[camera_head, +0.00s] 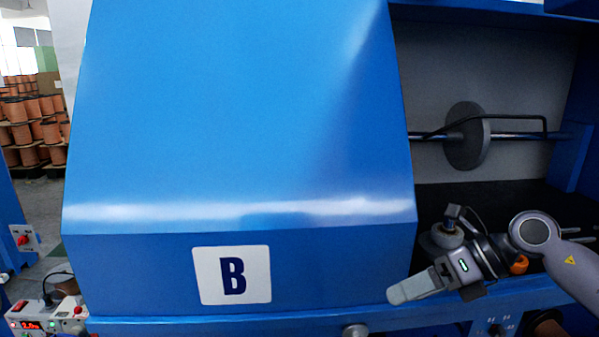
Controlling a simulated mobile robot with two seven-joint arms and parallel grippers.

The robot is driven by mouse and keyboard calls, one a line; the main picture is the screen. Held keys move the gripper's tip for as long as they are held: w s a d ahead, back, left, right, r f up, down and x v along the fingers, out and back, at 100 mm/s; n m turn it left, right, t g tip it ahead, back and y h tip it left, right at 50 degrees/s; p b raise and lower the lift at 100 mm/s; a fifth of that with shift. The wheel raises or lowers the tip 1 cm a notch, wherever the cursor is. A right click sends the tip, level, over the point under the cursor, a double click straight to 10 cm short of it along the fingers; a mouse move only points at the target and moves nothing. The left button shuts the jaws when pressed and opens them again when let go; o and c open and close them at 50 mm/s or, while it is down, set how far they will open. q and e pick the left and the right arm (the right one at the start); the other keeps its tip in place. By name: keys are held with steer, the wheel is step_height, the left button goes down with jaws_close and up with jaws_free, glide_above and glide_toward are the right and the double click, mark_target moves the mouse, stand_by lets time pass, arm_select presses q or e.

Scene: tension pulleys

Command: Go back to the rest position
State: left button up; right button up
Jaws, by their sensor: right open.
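My right gripper (412,289) is in the camera_head view at the lower right, with its arm coming in from the right edge. Its grey fingers point left, in front of the lower right corner of the blue cover marked B (240,120). The fingers overlap from this angle, and nothing shows held between them. My left gripper is not in view.
Right of the cover is an open bay with a grey disc (466,136) on a horizontal shaft. A control box with a red display (38,322) stands at the lower left. Stacked copper-coloured spools (35,130) are far behind at the left.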

steer(key=s+a+m+t+y+p, duration=0.2)
steer(key=s+a+m+t+y, duration=0.2)
steer(key=a+m+y, duration=0.5)
steer(key=s+d+f+m+t+h+p, duration=0.2)
steer(key=s+d+f+m+h, duration=0.3)
steer(key=s+f+m+h, duration=0.3)
steer(key=s+d+f+m+t+h+p, duration=0.2)
steer(key=s+d+f+m+h, duration=0.3)
steer(key=f+m, duration=1.1)
steer(key=s+m+h, duration=0.3)
steer(key=s+m, duration=0.1)
steer(key=m, duration=0.3)
steer(key=shift+h, duration=0.3)
